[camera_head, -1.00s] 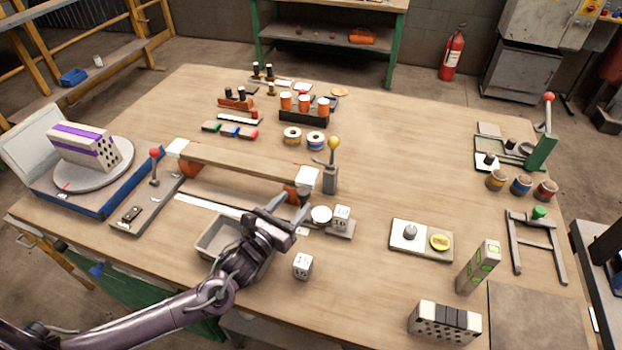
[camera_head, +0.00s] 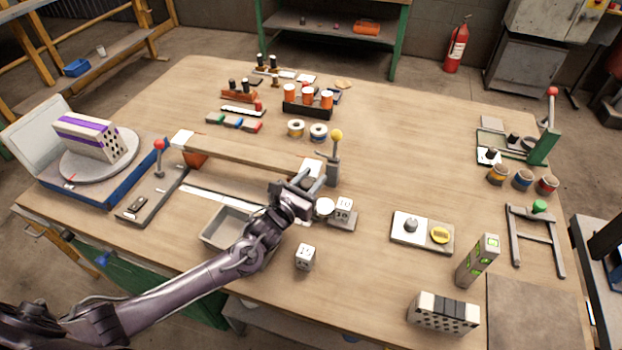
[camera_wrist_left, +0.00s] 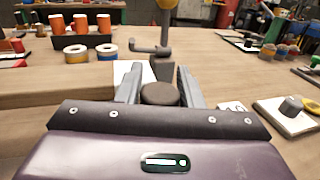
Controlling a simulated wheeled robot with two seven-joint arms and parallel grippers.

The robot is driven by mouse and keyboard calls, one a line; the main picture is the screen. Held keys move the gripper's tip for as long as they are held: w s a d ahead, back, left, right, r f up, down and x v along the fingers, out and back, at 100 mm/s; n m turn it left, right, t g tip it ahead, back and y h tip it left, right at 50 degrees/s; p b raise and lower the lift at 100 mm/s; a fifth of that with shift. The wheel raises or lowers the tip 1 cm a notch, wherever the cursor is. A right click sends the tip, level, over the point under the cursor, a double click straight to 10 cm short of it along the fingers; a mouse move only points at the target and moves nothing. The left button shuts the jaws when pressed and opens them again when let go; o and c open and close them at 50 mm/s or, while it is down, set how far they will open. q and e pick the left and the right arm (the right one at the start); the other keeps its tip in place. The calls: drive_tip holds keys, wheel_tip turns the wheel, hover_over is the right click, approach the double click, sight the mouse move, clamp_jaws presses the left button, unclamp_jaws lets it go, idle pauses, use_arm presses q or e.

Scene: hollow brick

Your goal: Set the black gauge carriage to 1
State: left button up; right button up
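My left gripper (camera_head: 301,183) is over the table by the right end of the long wooden beam (camera_head: 245,154). In the left wrist view my two grey fingers (camera_wrist_left: 160,78) stand apart, with a dark round knob (camera_wrist_left: 160,93) between them. The knob looks close to both fingers, but contact cannot be made out. It may belong to the black gauge carriage, whose body I cannot make out. A long white strip (camera_head: 222,202), possibly the gauge scale, lies in front of the beam and runs under my arm. Its numbers are unreadable. My right gripper is not in view.
A lever with a yellow ball (camera_head: 337,135) stands just behind my left gripper. A grey tray (camera_head: 226,240) sits beside my forearm.

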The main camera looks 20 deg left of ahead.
sight(275, 171)
use_arm(q)
clamp_jaws()
drive_tip(key=a, duration=0.5)
drive_tip(key=a+b, duration=0.1)
drive_tip(key=a, duration=0.3)
drive_tip(key=shift+w+a+f, duration=0.15)
drive_tip(key=shift+w+a, duration=0.05)
drive_tip(key=shift+a, duration=0.2)
drive_tip(key=a+b, duration=0.5)
drive_tip(key=a, duration=0.8)
drive_tip(key=shift+w+a, duration=0.1)
drive_tip(key=shift+w, duration=0.1)
drive_tip(key=shift+a, duration=0.55)
drive_tip(key=shift+o, duration=2.3)
unclamp_jaws()
